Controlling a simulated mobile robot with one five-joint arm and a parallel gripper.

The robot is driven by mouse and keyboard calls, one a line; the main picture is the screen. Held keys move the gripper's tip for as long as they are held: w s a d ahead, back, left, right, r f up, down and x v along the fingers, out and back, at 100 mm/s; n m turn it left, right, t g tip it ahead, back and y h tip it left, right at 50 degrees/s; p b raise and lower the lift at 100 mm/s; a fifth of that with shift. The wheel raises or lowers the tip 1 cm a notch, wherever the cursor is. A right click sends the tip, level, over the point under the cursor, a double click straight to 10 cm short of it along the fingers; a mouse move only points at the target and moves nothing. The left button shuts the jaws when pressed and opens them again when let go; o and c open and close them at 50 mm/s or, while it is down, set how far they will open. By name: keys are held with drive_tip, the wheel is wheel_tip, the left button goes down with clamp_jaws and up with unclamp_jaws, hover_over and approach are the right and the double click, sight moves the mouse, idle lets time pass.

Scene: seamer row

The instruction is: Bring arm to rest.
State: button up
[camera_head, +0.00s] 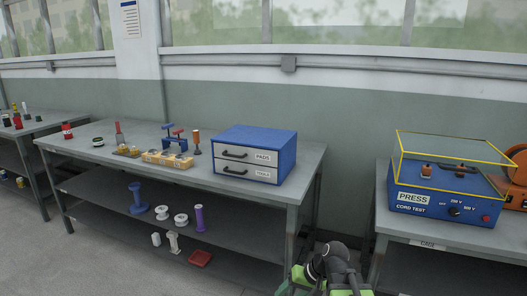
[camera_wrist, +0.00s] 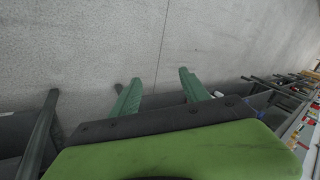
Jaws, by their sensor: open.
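My gripper (camera_wrist: 158,92) shows in the wrist view with its two green fingers apart and nothing between them. Bare grey floor lies beyond the fingertips. In the head view, my dark and green arm (camera_head: 335,268) is at the bottom edge, right of centre, low in front of the gap between two benches. The fingertips cannot be made out in the head view.
A grey bench (camera_head: 300,190) carries a blue drawer box (camera_head: 285,158) and small tools; spools stand on its lower shelf. Another bench (camera_head: 40,125) stands at far left.

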drive_tip(key=s+d+g+h+p, duration=0.2)
drive_tip(key=s+d+h, duration=0.4)
drive_tip(key=d, duration=0.2)
wheel_tip(320, 180, up, 17)
drive_tip(key=p, duration=1.8)
drive_tip(key=shift+w+d+r+p, duration=0.15)
drive_tip(key=shift+w+r+p, duration=0.05)
drive_tip(key=shift+w+p, duration=0.15)
